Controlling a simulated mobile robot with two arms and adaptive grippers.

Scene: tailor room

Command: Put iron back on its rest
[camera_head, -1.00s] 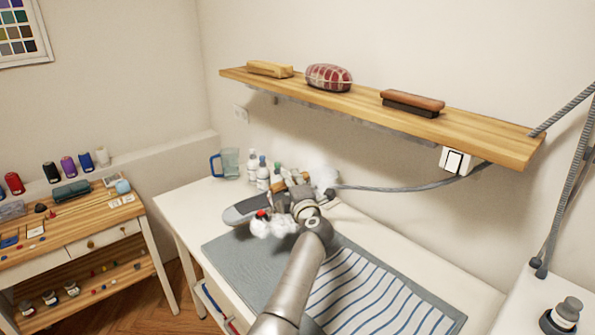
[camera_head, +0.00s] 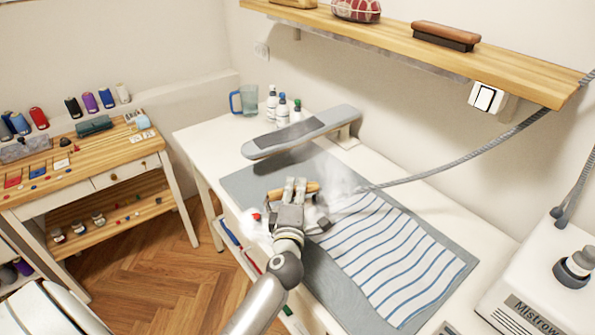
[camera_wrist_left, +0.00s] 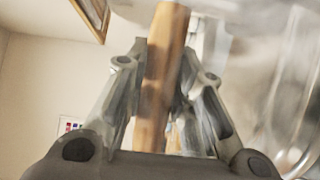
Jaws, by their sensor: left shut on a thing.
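The iron's wooden handle (camera_head: 308,187) is in my left gripper (camera_head: 296,188), which is shut on it over the grey pressing mat (camera_head: 248,180). The handle (camera_wrist_left: 165,75) also runs between the fingers in the left wrist view. The iron's body is mostly hidden by the gripper and white steam; I cannot tell whether it touches the mat. A grey hose (camera_head: 440,172) leads from the iron up to the right. A grey sleeve board (camera_head: 338,117) with a dark pad (camera_head: 285,132) stands behind the gripper. I cannot tell which thing is the rest. My right gripper is not in view.
A striped cloth (camera_head: 395,255) lies on the mat right of the gripper. A wooden shelf (camera_head: 510,68) overhangs the back. A white machine (camera_head: 540,290) stands at the right.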

